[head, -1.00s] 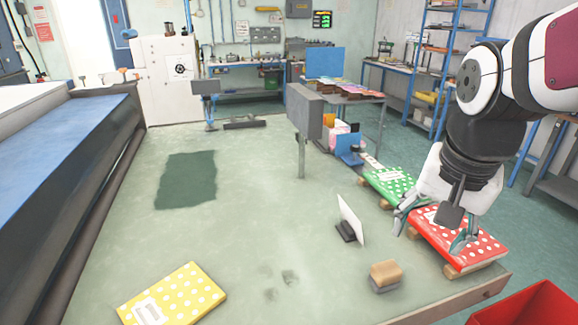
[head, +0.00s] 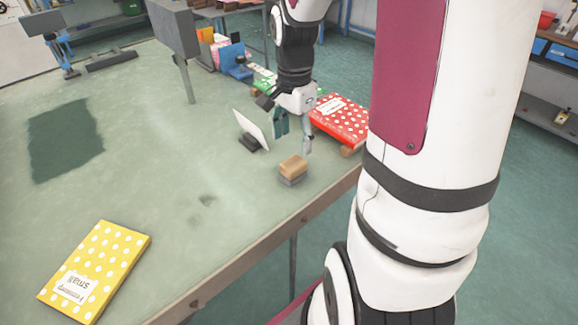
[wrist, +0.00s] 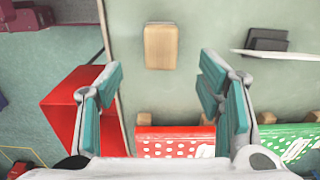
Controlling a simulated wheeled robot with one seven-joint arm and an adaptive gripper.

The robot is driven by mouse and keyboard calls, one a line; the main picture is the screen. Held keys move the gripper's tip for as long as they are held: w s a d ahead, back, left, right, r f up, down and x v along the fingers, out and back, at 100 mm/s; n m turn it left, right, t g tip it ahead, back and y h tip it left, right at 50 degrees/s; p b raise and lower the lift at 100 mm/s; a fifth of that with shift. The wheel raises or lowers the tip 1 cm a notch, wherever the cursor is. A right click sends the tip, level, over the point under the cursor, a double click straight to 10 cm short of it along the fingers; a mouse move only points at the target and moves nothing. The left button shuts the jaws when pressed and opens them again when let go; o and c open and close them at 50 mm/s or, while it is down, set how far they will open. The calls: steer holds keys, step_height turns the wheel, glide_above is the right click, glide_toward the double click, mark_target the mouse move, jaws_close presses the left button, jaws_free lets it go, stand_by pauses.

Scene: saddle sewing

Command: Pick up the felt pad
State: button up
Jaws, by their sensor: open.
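The likely felt pad is a small block (head: 292,168) with a tan top and a grey lower layer, lying near the table's right edge. In the wrist view its tan top (wrist: 160,46) lies ahead of the fingertips, roughly centred between them and apart from both. My gripper (head: 294,138) is open and empty, pointing down just behind the block in the head view. Its two teal-padded fingers also show spread wide in the wrist view (wrist: 162,78).
A white card (head: 251,127) on a dark stand is left of the gripper. A red dotted book (head: 342,118) lies right. A yellow dotted book (head: 95,270) lies front left, and a dark green flat patch (head: 66,142) farther back. A red bin (wrist: 72,105) stands beside the table.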

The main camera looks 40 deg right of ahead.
mark_target(293, 162)
steer(key=shift+w+d+f, duration=0.1)
steer(key=shift+f, duration=4.3)
steer(key=c, duration=1.4)
steer(key=shift+r, duration=0.1)
steer(key=shift+r, duration=0.55)
step_height(293, 162, up, 2)
steer(key=shift+r, duration=0.1)
steer(key=shift+s+a+r+p, duration=0.25)
steer(key=shift+s+a+p, duration=0.75)
steer(key=shift+s, duration=1.55)
steer(key=shift+s+a+r+p, duration=0.4)
steer(key=shift+s+p, duration=1.15)
steer(key=shift+s, duration=1.05)
steer(key=shift+s+a+r+p, duration=0.15)
steer(key=shift+s+a+p, duration=0.9)
steer(key=shift+s, duration=1.5)
